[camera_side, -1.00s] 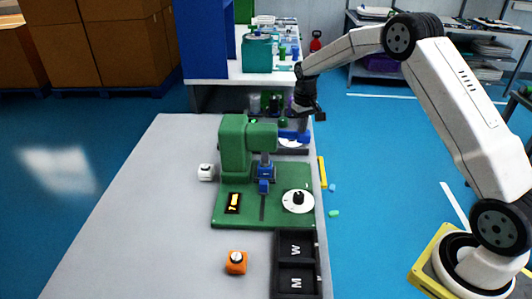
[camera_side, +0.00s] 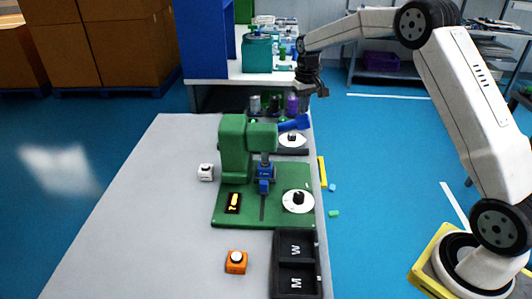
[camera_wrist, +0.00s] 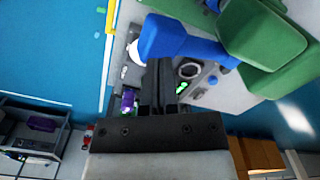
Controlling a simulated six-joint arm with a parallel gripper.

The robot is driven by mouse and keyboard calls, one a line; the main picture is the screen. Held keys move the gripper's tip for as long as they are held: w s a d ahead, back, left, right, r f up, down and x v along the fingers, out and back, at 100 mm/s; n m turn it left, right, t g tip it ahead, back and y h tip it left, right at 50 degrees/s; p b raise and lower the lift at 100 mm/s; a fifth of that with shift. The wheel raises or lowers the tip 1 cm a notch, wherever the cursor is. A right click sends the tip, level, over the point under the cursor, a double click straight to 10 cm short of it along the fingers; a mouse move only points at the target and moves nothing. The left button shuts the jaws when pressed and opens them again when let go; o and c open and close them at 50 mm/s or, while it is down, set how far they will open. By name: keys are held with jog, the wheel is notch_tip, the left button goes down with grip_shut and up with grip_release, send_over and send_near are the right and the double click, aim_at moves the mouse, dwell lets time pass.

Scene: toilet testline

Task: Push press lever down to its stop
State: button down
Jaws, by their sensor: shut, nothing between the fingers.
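The green press (camera_side: 234,150) stands on its green base plate (camera_side: 226,213) on the grey table. Its blue press lever (camera_side: 296,123) sticks out to the right and slants upward towards its end. The blue ram part (camera_side: 264,178) hangs below the press head. My gripper (camera_side: 305,107) points down, just above and beside the lever's outer end. In the wrist view the shut, empty fingers (camera_wrist: 159,72) are close to the blue lever end (camera_wrist: 165,40). I cannot tell whether they touch it.
A white dial (camera_side: 299,202) is on the base plate. Dark containers and a purple bottle (camera_side: 292,105) stand behind the press. The table's left side is clear.

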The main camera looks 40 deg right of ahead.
jog(key=shift+r, duration=2.95)
jog(key=s+a+f+n+t, duration=0.1)
jog(key=s+a+f, duration=0.2)
jog(key=s+a, duration=0.2)
jog(key=s+a+f+n, duration=0.1)
jog(key=s+a+f, duration=0.2)
jog(key=s, duration=0.9)
jog(key=s+a+f+n+t, duration=0.1)
jog(key=s+a+f, duration=0.2)
jog(key=s+a, duration=0.4)
jog(key=shift+s+t, duration=0.3)
jog(key=shift+s, duration=0.65)
